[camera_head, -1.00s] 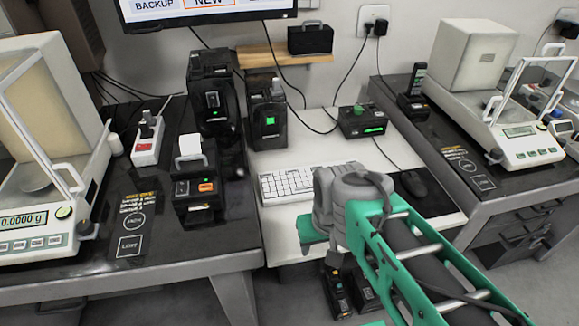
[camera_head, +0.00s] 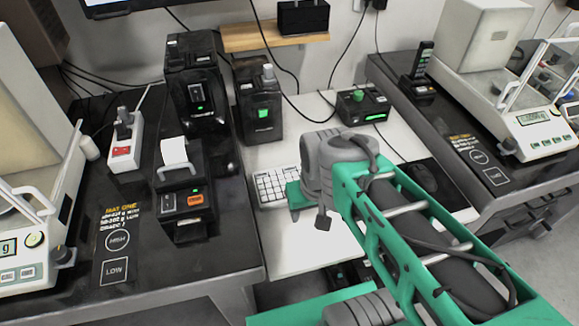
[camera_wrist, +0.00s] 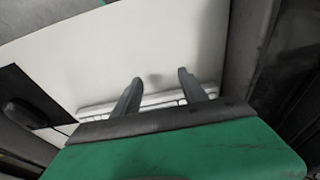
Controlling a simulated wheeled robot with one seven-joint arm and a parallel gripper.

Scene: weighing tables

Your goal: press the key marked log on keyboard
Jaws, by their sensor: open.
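The white keyboard (camera_head: 272,186) lies on the white middle desk in the head view. Its right part is hidden behind my arm. In the wrist view a strip of the keyboard (camera_wrist: 150,101) shows between and beside my fingers, near the gripper body. The key marked log cannot be made out in either view. My gripper (camera_wrist: 160,76) is open and empty, with its two fingers apart over the white desk and keyboard edge. In the head view the fingers are hidden or too small to tell, at the end of my green and grey arm.
A black mouse (camera_head: 420,178) lies on a dark mat right of my arm. A black box with a green knob (camera_head: 364,106) stands behind. Black devices (camera_head: 258,103) and a label printer (camera_head: 181,190) stand to the left. Balances stand on both side tables.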

